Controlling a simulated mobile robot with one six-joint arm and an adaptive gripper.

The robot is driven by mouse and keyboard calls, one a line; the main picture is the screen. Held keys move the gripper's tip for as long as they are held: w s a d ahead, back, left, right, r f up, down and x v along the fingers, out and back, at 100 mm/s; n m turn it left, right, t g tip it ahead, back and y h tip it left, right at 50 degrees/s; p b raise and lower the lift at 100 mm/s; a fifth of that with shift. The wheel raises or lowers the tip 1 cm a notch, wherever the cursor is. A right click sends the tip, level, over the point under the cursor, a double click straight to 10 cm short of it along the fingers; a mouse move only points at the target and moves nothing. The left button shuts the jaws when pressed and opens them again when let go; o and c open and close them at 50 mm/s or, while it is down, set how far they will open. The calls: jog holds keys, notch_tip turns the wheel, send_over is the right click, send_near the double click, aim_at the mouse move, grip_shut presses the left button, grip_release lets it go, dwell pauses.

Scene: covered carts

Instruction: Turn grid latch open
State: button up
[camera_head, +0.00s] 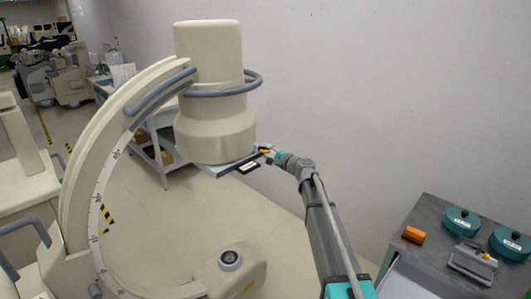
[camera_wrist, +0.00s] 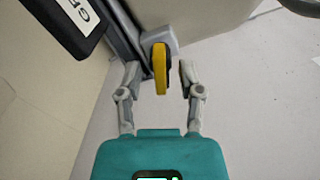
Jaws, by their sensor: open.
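The grid latch (camera_wrist: 160,68) is a yellow and black lever on a grey mount, in the upper middle of the wrist view. My gripper (camera_wrist: 157,72) is open, with one finger on each side of the latch and a gap showing on both sides. In the head view, my gripper (camera_head: 262,153) is at the lower right edge of the beige cylindrical housing (camera_head: 215,140), where the latch is too small to make out clearly. A black plate with a white label (camera_wrist: 68,22), partly cut off, shows at the upper left of the wrist view; its visible letters start "GR".
The beige C-shaped arm (camera_head: 95,190) curves down the left to a lower unit (camera_head: 232,270). A blue-grey rail (camera_head: 225,93) rings the housing. A grey cart (camera_head: 420,235) at right carries green round containers (camera_head: 462,221) and an orange object (camera_head: 413,235). The wall is behind.

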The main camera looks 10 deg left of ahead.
jog(key=shift+w+a, duration=0.35)
jog(key=shift+a, duration=0.1)
grip_shut()
jog(key=shift+n, duration=2)
grip_release()
jog(key=shift+d, duration=0.1)
